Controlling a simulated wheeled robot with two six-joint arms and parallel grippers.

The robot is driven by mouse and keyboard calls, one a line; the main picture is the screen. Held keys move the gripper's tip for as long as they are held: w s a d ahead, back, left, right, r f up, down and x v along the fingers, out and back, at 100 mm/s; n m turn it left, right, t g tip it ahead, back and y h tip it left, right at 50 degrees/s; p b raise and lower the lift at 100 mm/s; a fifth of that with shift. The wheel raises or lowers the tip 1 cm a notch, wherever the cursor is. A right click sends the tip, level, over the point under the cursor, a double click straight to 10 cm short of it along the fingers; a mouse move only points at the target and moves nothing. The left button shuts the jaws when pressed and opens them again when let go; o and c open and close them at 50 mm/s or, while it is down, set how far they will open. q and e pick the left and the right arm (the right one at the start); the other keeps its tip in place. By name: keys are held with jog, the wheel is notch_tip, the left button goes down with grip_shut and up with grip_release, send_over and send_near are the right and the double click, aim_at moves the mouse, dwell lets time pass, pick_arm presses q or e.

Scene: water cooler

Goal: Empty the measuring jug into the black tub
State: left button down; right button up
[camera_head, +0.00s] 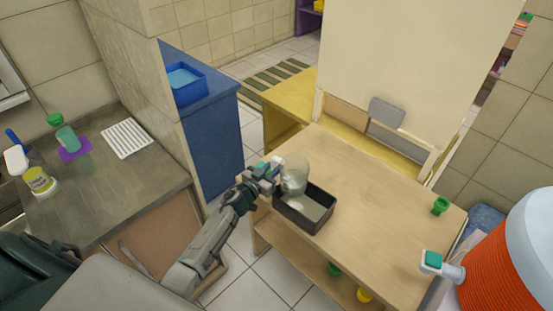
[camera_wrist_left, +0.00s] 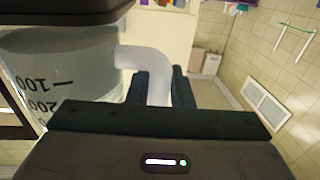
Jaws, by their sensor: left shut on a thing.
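The clear measuring jug (camera_head: 294,172) is held just above the black tub (camera_head: 281,204), which stands on the wooden table's left end. The jug looks tipped over the tub; its exact tilt is hard to tell. The tub's inside shows a pale grey surface; I cannot tell whether it is water. My left gripper (camera_head: 271,174) is shut on the jug's handle at the jug's left side. In the left wrist view the jug (camera_wrist_left: 60,75) shows upside-down 100 and 200 marks, and its frosted handle (camera_wrist_left: 150,62) runs between the fingers. My right gripper is not in view.
The wooden table (camera_head: 375,205) is clear between the tub and a green cup (camera_head: 440,205). An orange water cooler (camera_head: 510,260) stands at the right. A blue cabinet (camera_head: 213,140) and a counter (camera_head: 110,185) with several items are at the left.

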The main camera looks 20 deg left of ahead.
pick_arm(q)
jog(key=shift+w+a+r+m, duration=0.1)
jog(key=shift+a+r+m, duration=0.15)
jog(key=shift+r+m, duration=0.3)
jog(key=shift+w+a+r+m, duration=0.1)
jog(key=shift+a+r+m, duration=0.1)
jog(key=shift+r+m, duration=0.3)
jog(key=shift+a+r+m+p, duration=0.2)
jog(key=shift+r+m+p, duration=0.25)
jog(key=shift+r+m, duration=0.15)
jog(key=shift+a+r+m+p, duration=0.15)
jog(key=shift+r+m+p, duration=0.3)
jog(key=shift+r, duration=0.1)
jog(key=shift+w+r, duration=0.1)
jog(key=shift+r, duration=0.05)
jog(key=r+m+p, duration=0.1)
jog(key=m, duration=0.1)
jog(key=shift+r+m, duration=0.3)
jog(key=shift+r, duration=0.05)
jog(key=shift+r+p, duration=0.1)
jog(key=shift+p, duration=0.25)
jog(key=shift+d+r+m+p, duration=0.25)
jog(key=shift+r+m+p, duration=0.3)
jog(key=shift+m, duration=0.65)
jog(key=shift+r, duration=0.1)
